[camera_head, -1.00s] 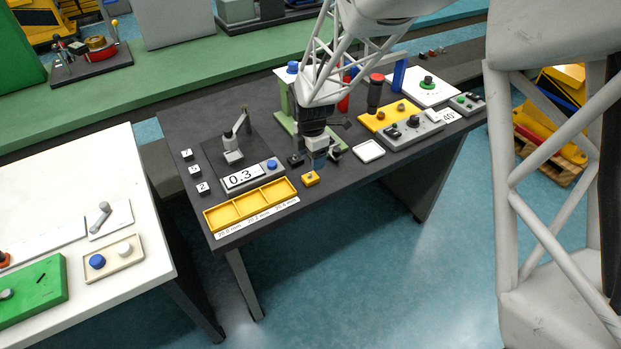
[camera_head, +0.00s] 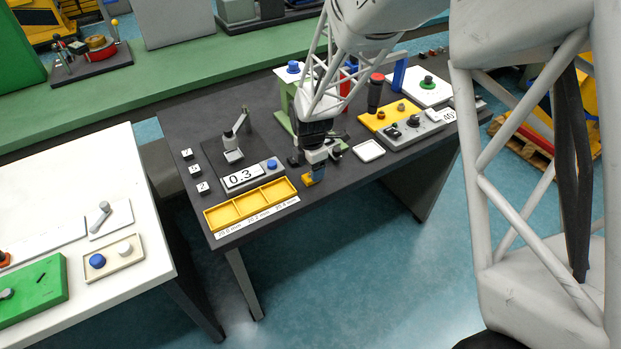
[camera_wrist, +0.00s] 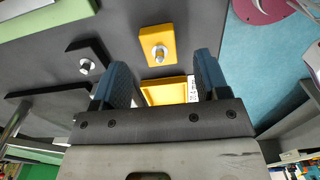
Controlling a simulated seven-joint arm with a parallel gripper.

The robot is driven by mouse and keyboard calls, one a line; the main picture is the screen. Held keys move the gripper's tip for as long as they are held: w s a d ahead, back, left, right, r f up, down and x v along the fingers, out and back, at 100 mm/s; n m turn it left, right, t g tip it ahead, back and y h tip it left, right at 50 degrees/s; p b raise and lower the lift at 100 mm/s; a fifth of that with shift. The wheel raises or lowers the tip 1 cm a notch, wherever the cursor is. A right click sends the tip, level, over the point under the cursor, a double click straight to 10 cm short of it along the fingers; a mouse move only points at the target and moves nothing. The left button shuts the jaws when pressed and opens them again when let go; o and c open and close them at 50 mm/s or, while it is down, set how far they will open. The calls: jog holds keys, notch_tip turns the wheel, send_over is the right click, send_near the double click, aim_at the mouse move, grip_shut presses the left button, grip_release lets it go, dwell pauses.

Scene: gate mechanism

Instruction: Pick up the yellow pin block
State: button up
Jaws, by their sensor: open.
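The yellow pin block (camera_wrist: 158,42) is a small yellow block with a silver pin standing on it. In the wrist view it lies on the dark table, ahead of and between my two open blue-grey fingers. My gripper (camera_wrist: 158,80) is open and nothing is between its fingertips. In the head view my gripper (camera_head: 317,176) is low over the front edge of the table, and the pin block (camera_head: 308,180) shows just left of the fingers, partly hidden by them. I cannot tell whether a finger touches it.
A yellow three-compartment tray (camera_head: 250,204) lies to the left of my gripper. A display reading 0.3 (camera_head: 243,176) stands behind it. A white square dish (camera_head: 369,150) and a grey control box (camera_head: 412,131) lie to the right. A green stand (camera_head: 283,100) is behind my gripper.

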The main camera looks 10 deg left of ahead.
jog(key=shift+f, duration=1.65)
jog(key=c, duration=1.1)
jog(key=shift+r, duration=0.15)
jog(key=shift+r, duration=0.8)
jog(key=shift+s+r, duration=0.2)
jog(key=shift+r, duration=0.7)
jog(key=s+d+r, duration=0.1)
jog(key=s+d, duration=0.6)
jog(key=s, duration=0.6)
jog(key=shift+s+d+r, duration=0.15)
jog(key=shift+s+d, duration=0.15)
jog(key=shift+d, duration=0.1)
